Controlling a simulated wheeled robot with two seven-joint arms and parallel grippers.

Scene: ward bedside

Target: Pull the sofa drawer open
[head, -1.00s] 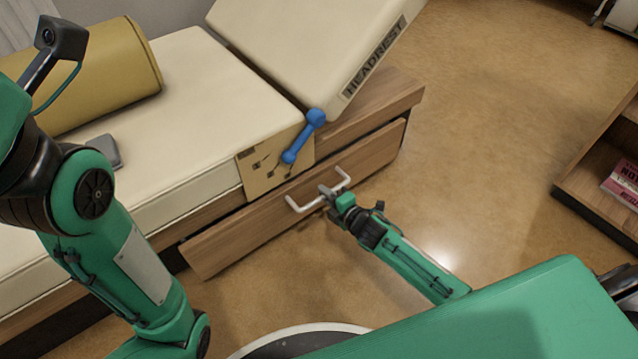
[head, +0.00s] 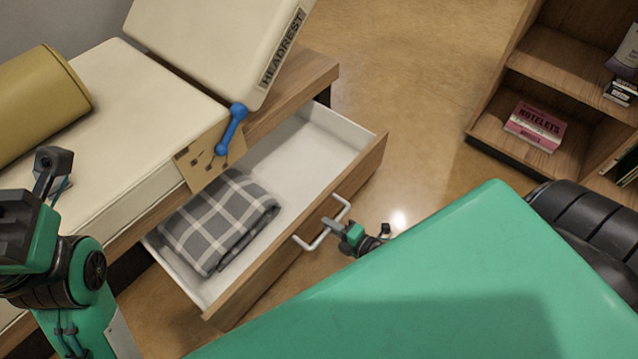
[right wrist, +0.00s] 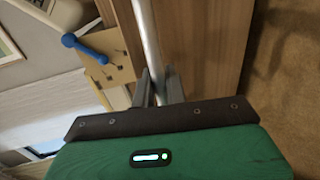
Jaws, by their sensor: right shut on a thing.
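The sofa drawer (head: 352,180) stands well out from the sofa's base, with its white inside showing. A folded grey plaid blanket (head: 218,222) lies in its left part. The drawer's pale bar handle (head: 311,245) is on the wooden front. My right gripper (head: 333,226) is shut on the handle, about its middle. In the right wrist view both fingers (right wrist: 158,88) close around the handle bar (right wrist: 147,40). My left gripper (head: 52,170) is at the left edge, over the sofa's near side; its fingers do not show clearly.
The cream sofa (head: 110,110) has a raised headrest (head: 215,40). A blue dumbbell-shaped thing (head: 232,130) hangs at its side by a tan panel (head: 195,165). A yellow bolster (head: 40,95) lies on top. A wooden shelf (head: 560,75) with a pink box (head: 536,126) stands at right. Floor between is clear.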

